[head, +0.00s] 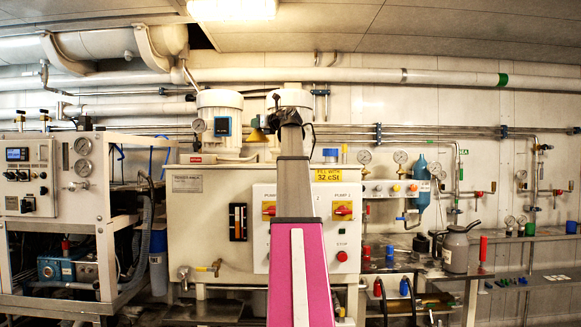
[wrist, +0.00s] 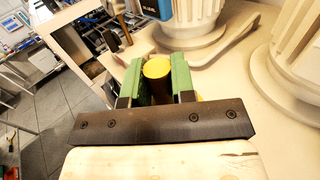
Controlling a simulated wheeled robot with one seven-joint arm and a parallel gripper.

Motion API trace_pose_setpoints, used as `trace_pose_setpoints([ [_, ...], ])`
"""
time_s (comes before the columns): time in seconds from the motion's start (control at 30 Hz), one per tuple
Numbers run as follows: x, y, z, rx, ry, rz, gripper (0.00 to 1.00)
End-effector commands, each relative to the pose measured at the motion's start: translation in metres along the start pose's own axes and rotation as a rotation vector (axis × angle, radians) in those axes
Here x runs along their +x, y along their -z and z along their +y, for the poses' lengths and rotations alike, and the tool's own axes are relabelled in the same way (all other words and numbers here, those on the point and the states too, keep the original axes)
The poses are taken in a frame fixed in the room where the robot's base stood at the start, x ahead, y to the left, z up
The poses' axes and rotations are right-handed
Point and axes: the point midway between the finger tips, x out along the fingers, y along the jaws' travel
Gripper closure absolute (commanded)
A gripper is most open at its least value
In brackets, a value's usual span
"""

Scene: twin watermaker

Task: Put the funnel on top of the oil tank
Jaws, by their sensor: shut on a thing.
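The yellow funnel (head: 257,135) hangs at the left side of my gripper (head: 272,122) in the head view, its wide end down. In the wrist view my gripper (wrist: 157,82) has its green fingers shut on the funnel (wrist: 157,68), with the round yellow end facing the camera. The cream oil tank (head: 215,232) stands in the middle behind my arm. The funnel is over the tank's top area, near the motors. I cannot tell whether it touches the tank top (wrist: 222,85), which shows pale in the wrist view.
Two white ribbed motors (head: 219,115) rise from the tank top; one (wrist: 196,20) is close beyond the fingers. A yellow "32 cSt" label (head: 328,175) and a blue-capped filler (head: 330,154) are at right. A bench (head: 430,270) holds a grey oil can (head: 457,250).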

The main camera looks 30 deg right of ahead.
Motion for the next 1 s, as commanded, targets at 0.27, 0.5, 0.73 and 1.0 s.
trace_pose_setpoints([
  [0.27, -0.018, -0.007, -0.029, 0.001, 0.064, -0.001, 1.0],
  [0.5, -0.025, 0.021, -0.075, 0.001, 0.063, 0.0, 1.0],
  [0.73, -0.033, 0.046, -0.115, 0.001, 0.061, -0.002, 1.0],
  [1.0, -0.036, 0.059, -0.13, 0.0, 0.059, -0.002, 1.0],
])
